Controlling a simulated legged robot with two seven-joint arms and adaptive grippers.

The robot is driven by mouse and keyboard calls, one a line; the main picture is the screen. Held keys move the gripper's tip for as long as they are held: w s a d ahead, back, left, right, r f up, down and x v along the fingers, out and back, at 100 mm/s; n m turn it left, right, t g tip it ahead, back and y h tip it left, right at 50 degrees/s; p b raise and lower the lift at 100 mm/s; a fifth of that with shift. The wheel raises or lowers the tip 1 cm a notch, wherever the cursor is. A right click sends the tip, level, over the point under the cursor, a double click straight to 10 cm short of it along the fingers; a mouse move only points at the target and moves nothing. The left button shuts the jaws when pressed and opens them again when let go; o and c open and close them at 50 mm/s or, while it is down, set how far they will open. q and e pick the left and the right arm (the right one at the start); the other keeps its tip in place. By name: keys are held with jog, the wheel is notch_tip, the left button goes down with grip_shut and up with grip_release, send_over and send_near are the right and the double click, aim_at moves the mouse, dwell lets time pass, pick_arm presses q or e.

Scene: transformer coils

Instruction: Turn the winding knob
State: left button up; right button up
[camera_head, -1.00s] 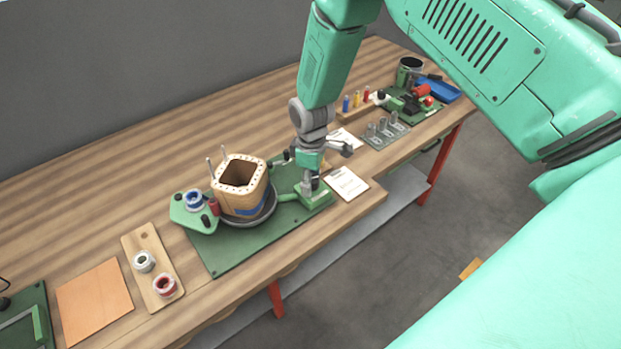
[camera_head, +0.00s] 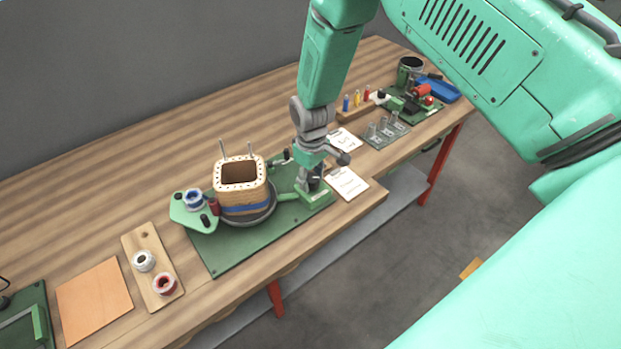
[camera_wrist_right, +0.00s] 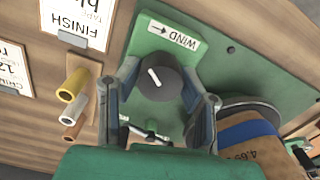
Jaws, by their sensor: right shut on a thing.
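The winding knob (camera_wrist_right: 152,77) is dark and round with a white pointer line. It sits on the green winder housing (camera_wrist_right: 188,27), beside a "WIND" label with an arrow (camera_wrist_right: 172,36). My right gripper (camera_wrist_right: 162,82) is shut on the knob, with one finger on each side. In the head view my right gripper (camera_head: 314,184) points down at the right end of the winder and hides most of the knob. The square coil (camera_head: 242,198), tan with a blue band, stands upright on the round turntable (camera_head: 262,219). My left gripper is not in view.
The winder's green base plate (camera_head: 228,260) lies on the wooden bench (camera_head: 150,130). A spool board (camera_head: 137,240) is to the left. Paper cards (camera_head: 347,183), small posts (camera_head: 386,130) and another green fixture (camera_head: 425,108) are to the right. The back of the bench is clear.

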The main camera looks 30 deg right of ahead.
aim_at(311, 177)
jog(key=o, duration=1.1)
jog(key=shift+o, duration=0.2)
jog(key=shift+r, duration=0.25)
notch_tip(311, 177, up, 11)
jog(key=shift+r, duration=0.2)
jog(key=shift+w, duration=0.1)
jog(key=shift+d, duration=0.1)
